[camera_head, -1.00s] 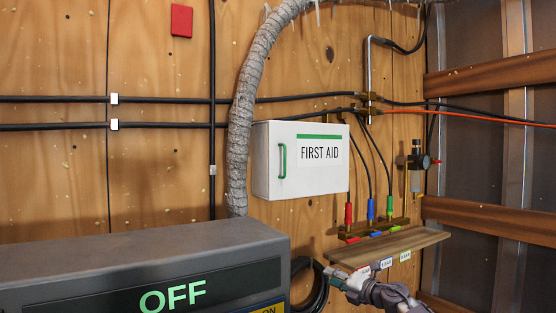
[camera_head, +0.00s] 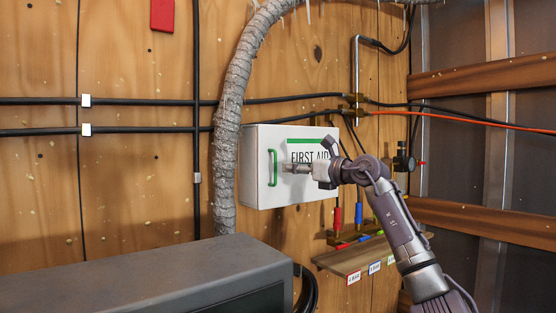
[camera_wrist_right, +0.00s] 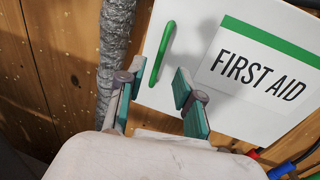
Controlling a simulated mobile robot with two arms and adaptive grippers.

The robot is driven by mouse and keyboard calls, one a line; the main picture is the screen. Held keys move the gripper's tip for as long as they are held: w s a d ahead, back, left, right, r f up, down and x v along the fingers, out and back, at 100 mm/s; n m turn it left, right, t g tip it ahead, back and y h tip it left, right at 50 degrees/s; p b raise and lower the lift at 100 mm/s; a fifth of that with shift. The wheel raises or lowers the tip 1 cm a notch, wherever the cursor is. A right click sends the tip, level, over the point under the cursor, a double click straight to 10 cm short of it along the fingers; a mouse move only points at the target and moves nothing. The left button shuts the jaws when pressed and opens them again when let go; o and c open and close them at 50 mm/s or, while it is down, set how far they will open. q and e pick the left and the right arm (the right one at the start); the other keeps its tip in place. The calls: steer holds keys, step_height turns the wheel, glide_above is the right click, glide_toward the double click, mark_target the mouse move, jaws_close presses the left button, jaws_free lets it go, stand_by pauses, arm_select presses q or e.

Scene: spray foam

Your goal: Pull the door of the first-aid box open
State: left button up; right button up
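The white first-aid box (camera_head: 262,190) hangs on the wooden wall with its door shut. Its green handle (camera_head: 273,168) is a vertical bar at the left of the door; in the right wrist view the handle (camera_wrist_right: 161,53) shows just beyond the fingertips. My right gripper (camera_head: 290,168) is in front of the door, right of the handle, and covers part of the label. In the right wrist view my right gripper (camera_wrist_right: 160,88) has its two teal-padded fingers apart with nothing between them. The handle is not between the fingers. My left gripper is not in view.
A grey foam-covered pipe (camera_head: 229,130) runs down just left of the box. A grey machine (camera_head: 150,285) stands at lower left. A wooden shelf (camera_head: 335,262) with colored connectors (camera_head: 359,215) lies below the box at right.

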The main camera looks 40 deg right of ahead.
mark_target(276, 166)
steer(key=w, duration=0.1)
steer(key=w+p, duration=0.1)
steer(key=w, duration=0.2)
steer(key=shift+w+a+r+p, duration=0.15)
steer(key=shift+w+a+p, duration=0.1)
steer(key=shift+w+p, duration=0.15)
steer(key=shift+w+f, duration=0.2)
steer(key=shift+w, duration=0.55)
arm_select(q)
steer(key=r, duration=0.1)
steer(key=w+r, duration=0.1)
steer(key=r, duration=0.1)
arm_select(e)
steer(key=shift+c, duration=0.2)
jaws_close()
